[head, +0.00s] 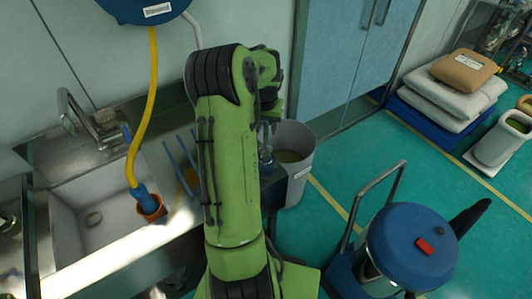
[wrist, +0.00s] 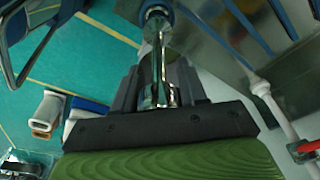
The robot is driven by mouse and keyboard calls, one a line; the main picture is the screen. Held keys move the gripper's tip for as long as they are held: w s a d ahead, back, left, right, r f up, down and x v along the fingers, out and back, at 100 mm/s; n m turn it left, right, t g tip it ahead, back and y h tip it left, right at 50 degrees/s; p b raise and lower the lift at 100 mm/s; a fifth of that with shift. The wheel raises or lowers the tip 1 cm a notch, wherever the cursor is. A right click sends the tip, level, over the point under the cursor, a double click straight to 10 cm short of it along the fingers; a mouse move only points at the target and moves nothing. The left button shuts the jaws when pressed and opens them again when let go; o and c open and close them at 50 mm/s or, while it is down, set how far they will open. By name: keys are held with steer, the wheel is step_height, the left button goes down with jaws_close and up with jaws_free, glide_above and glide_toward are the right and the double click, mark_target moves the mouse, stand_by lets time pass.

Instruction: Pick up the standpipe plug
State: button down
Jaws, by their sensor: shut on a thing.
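My gripper (wrist: 158,88) is shut on a shiny metal stem with a round, blue-rimmed end, which looks like the standpipe plug (wrist: 160,62). The stem runs between the two dark fingers and out past their tips. In the head view my green arm hides most of the gripper. A small blue and metallic piece (head: 266,158) shows just right of the arm, by the counter's end. I cannot tell whether the held piece is clear of what is below it.
A grey bin (head: 299,165) stands right of the counter. A blue wheeled machine (head: 410,245) stands at lower right. Green floor between is partly clear.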

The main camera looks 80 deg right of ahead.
steer(key=shift+r, duration=0.15)
step_height(320, 180, up, 10)
steer(key=shift+f+p, duration=0.1)
steer(key=shift+p, duration=0.45)
stand_by(1.2)
